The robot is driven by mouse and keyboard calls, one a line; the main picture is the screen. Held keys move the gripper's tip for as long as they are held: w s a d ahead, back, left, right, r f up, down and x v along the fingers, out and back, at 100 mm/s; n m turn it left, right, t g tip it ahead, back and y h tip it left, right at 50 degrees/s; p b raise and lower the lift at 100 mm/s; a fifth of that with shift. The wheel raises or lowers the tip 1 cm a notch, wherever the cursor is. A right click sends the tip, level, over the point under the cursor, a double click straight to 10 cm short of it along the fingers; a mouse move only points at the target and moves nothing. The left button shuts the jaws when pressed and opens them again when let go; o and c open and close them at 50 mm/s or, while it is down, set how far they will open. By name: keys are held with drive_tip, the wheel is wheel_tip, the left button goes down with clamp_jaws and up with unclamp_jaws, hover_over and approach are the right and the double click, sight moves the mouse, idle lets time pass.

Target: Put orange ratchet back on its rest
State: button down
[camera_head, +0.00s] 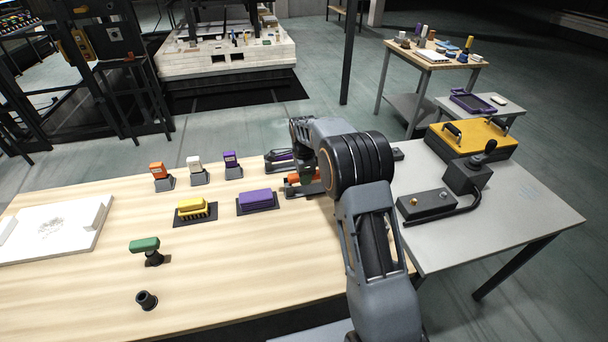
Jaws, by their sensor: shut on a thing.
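My gripper (279,174) is above the right end of the wooden table, partly hidden by my own arm. It is shut on the orange ratchet (292,180), of which only a small orange part shows between the fingers; a small green patch is beside it. A short black rest (147,300) stands empty at the front left of the table, far to the left of my gripper. A second black rest (154,259) behind it carries a green-topped tool (145,244).
Orange (157,171), white (194,164) and purple (231,159) blocks stand on grey holders at the back. A yellow brush (192,206) and a purple block (257,199) lie on dark mats. A white slab (55,228) lies left. The table's front middle is clear.

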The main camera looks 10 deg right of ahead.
drive_tip(key=shift+f+b, duration=0.35)
drive_tip(key=shift+f, duration=0.35)
drive_tip(key=c, duration=0.7)
unclamp_jaws()
drive_tip(key=shift+c, duration=0.2)
drive_tip(key=shift+r, duration=0.3)
drive_tip(key=shift+r+p, duration=2.65)
drive_tip(key=shift+r, duration=0.65)
wheel_tip(320, 180, up, 14)
drive_tip(key=shift+f, duration=0.1)
